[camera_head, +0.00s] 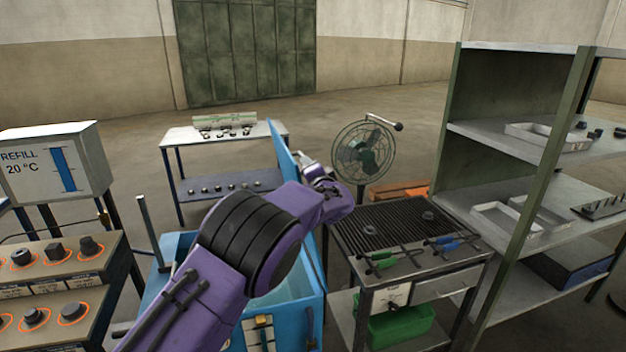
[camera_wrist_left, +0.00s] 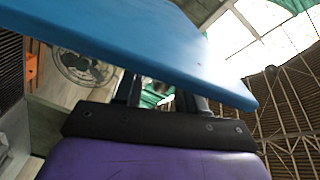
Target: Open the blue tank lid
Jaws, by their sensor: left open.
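The blue tank (camera_head: 176,248) stands in the lower middle of the head view, with pale liquid showing inside. Its blue lid (camera_head: 287,152) is raised and stands steeply, seen nearly edge-on, at the tank's right side; my purple left arm hides part of it. In the left wrist view the lid (camera_wrist_left: 130,45) is a broad blue panel crossing close by the fingers. My left gripper (camera_head: 325,181) is at the lid's upper part, its fingers apart in the wrist view (camera_wrist_left: 160,95). I cannot tell whether they touch the lid. My right gripper is not in view.
A grill-topped cart (camera_head: 385,222) with green- and blue-handled tools stands right of the tank. A fan (camera_head: 363,152) stands behind it. A metal shelf (camera_head: 510,150) is at the right, a control panel (camera_head: 60,262) at the left, and a table (camera_head: 222,134) behind.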

